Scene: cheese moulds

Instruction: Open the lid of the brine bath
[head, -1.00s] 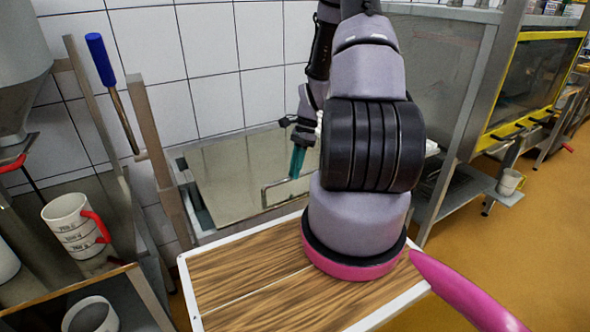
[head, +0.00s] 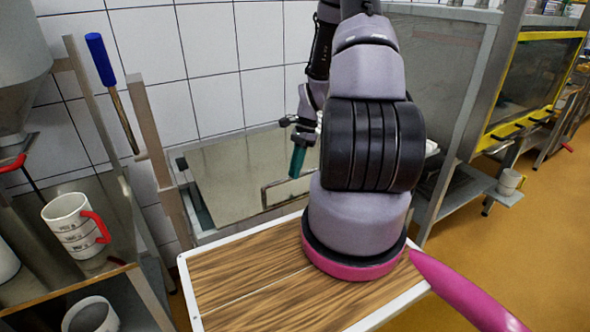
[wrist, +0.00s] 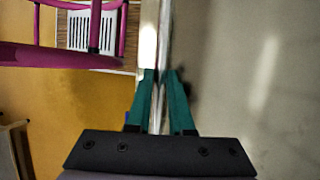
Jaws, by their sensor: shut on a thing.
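The brine bath (head: 199,212) is a steel basin against the tiled wall, behind the wooden board. Its flat grey lid (head: 235,175) covers most of the top and looks low, at most slightly tilted. A thin metal handle (head: 272,195) is at the lid's front right. My gripper (head: 297,160) has teal fingers and comes down at the handle; my arm hides part of the right side. In the wrist view my gripper (wrist: 160,75) is shut on a bright metal bar, the handle (wrist: 163,40), with the grey lid (wrist: 240,80) to the right.
A wooden board with a white rim (head: 186,285) lies in front of the bath. On the left are a steel shelf with a white mug (head: 70,225) and a blue-handled tool (head: 100,60). A steel cabinet (head: 450,60) stands close on the right.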

